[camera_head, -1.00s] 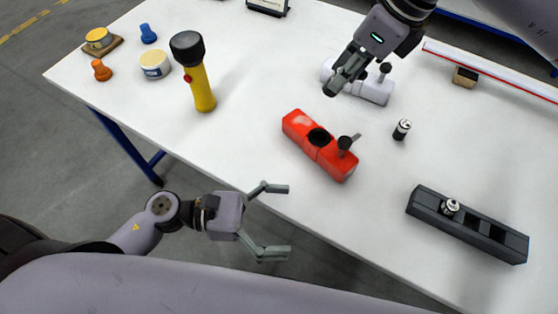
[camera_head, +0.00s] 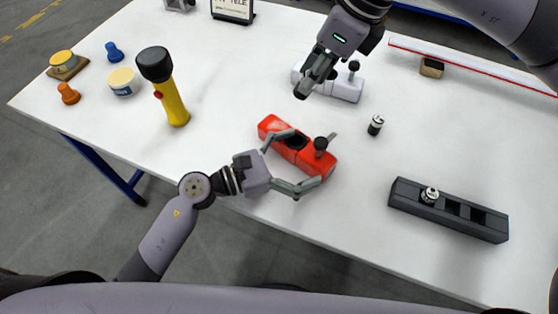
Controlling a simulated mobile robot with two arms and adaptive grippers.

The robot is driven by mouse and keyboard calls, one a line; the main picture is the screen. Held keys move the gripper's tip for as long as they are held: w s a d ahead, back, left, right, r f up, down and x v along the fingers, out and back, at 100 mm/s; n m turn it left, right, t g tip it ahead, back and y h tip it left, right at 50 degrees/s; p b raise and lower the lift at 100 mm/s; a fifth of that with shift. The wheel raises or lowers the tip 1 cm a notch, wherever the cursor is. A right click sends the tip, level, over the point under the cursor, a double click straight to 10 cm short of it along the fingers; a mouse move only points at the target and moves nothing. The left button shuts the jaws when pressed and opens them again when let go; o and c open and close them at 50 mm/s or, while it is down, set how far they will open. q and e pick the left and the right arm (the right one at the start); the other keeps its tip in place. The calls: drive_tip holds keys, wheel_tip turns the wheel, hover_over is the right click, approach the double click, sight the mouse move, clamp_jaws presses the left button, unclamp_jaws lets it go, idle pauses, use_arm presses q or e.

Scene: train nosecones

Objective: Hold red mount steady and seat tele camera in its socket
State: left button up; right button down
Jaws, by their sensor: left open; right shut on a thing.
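The red mount (camera_head: 273,127) lies on the table, a block with a dark round socket (camera_head: 297,141), a black knob and a small lever. My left gripper (camera_head: 305,157) is open, with its fingers reaching over or beside the two ends of the red mount; I cannot tell whether they touch it. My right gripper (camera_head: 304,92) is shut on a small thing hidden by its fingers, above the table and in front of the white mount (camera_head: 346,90). I cannot identify a tele camera in its fingers.
A small black and silver cylinder (camera_head: 376,125) stands right of the red mount. A dark rack (camera_head: 455,215) holds a similar one (camera_head: 430,195). A yellow flashlight (camera_head: 176,110) stands at left. A sign reading TELE (camera_head: 233,9) is at the back.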

use_arm(q)
drive_tip(key=shift+x, duration=1.25)
drive_tip(key=shift+c, duration=0.2)
drive_tip(key=c, duration=2.1)
